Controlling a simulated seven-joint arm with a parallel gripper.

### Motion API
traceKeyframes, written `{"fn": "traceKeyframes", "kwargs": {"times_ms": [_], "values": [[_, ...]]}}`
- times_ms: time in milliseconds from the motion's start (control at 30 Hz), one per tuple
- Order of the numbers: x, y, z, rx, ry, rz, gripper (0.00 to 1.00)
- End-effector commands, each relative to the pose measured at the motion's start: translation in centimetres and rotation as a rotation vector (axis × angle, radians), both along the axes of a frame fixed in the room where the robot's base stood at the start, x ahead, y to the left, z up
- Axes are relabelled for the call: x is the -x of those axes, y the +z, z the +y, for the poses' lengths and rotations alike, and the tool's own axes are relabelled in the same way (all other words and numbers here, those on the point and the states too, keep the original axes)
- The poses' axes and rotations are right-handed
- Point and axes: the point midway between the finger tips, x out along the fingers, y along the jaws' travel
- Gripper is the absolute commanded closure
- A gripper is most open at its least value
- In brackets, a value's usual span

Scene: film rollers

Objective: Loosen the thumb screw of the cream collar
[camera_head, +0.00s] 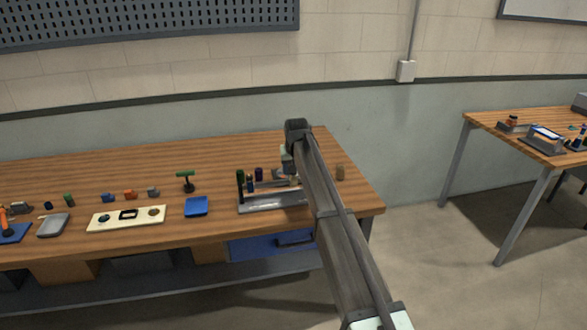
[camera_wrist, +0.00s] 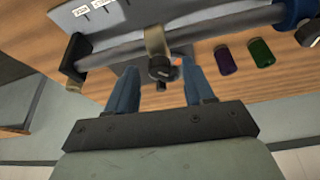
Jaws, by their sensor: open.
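In the wrist view, the cream collar (camera_wrist: 156,41) sits around a grey rod (camera_wrist: 120,50). Its dark thumb screw (camera_wrist: 161,69) sticks out toward my gripper (camera_wrist: 159,72). My gripper is open, with one blue finger on each side of the screw and a visible gap to both. I cannot tell how deep the screw lies between the fingertips. In the head view, the grey fixture (camera_head: 272,203) holding the rods stands near the right end of the bench, and my arm hides part of it.
A dark bracket (camera_wrist: 74,62) stands left along the rod, and a blue collar (camera_wrist: 288,14) right. Purple (camera_wrist: 225,61) and green (camera_wrist: 261,53) cylinders stand nearby. On the bench are a blue tray (camera_head: 197,207) and a cream board (camera_head: 112,222). A second table (camera_head: 486,118) is at right.

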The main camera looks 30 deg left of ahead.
Motion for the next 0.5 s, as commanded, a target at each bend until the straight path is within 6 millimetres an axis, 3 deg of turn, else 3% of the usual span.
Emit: {"fn": "traceKeyframes", "kwargs": {"times_ms": [267,500], "values": [[-0.04,-0.10,0.03,0.000,0.000,0.000,0.48],[-0.03,-0.09,0.02,0.000,0.000,0.000,0.69]]}}
